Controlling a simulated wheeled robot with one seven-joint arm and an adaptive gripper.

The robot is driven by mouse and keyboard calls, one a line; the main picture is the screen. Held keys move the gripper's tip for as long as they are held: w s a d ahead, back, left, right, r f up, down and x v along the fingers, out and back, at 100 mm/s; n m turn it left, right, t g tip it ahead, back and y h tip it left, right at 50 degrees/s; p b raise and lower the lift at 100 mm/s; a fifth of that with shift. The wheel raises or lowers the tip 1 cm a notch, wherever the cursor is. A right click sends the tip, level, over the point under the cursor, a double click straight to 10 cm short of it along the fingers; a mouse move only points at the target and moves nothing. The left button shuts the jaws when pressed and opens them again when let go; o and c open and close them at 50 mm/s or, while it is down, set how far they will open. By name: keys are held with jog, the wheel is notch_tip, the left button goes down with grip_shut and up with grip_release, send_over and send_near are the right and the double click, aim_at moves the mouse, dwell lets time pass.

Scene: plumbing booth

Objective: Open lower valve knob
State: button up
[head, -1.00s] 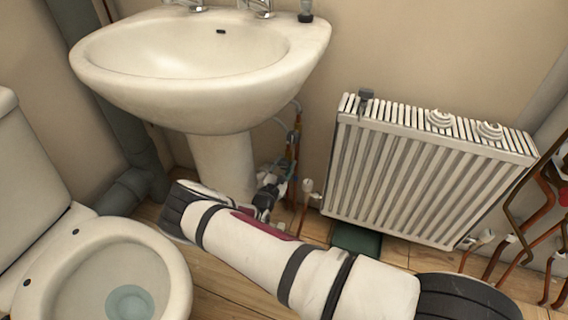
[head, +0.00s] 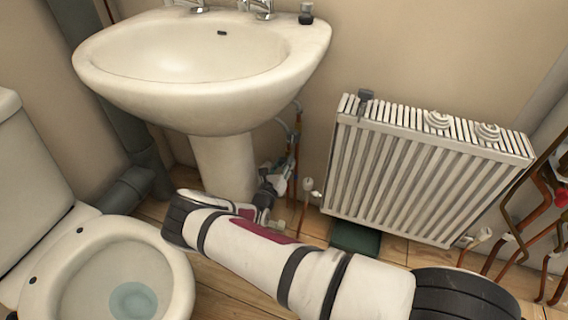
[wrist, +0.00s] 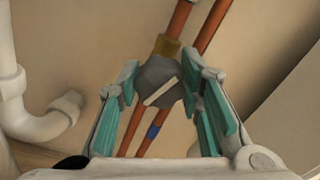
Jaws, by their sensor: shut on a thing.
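The grey valve knob (wrist: 154,76) with a pale bar across its face sits below a brass fitting on a copper pipe, in the middle of the wrist view. My gripper (wrist: 160,88) has its two teal-padded fingers on either side of the knob and is shut on it. In the head view my gripper (head: 266,190) is low beside the sink pedestal, at the copper pipes. There the knob is too small and too covered to make out.
Copper pipes (head: 296,140) rise behind the gripper. The sink (head: 205,115) overhangs it and its pedestal (head: 222,165) is close on the left. The toilet (head: 95,240) is front left; a white radiator (head: 420,175) stands right. White pipework (wrist: 40,122) is left in the wrist view.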

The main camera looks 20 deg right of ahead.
jog(key=shift+n, duration=1.1)
jog(key=o, duration=1.2)
jog(key=shift+c, duration=0.2)
jog(key=shift+a, duration=0.1)
jog(key=v, duration=1.2)
jog(key=shift+f, duration=0.1)
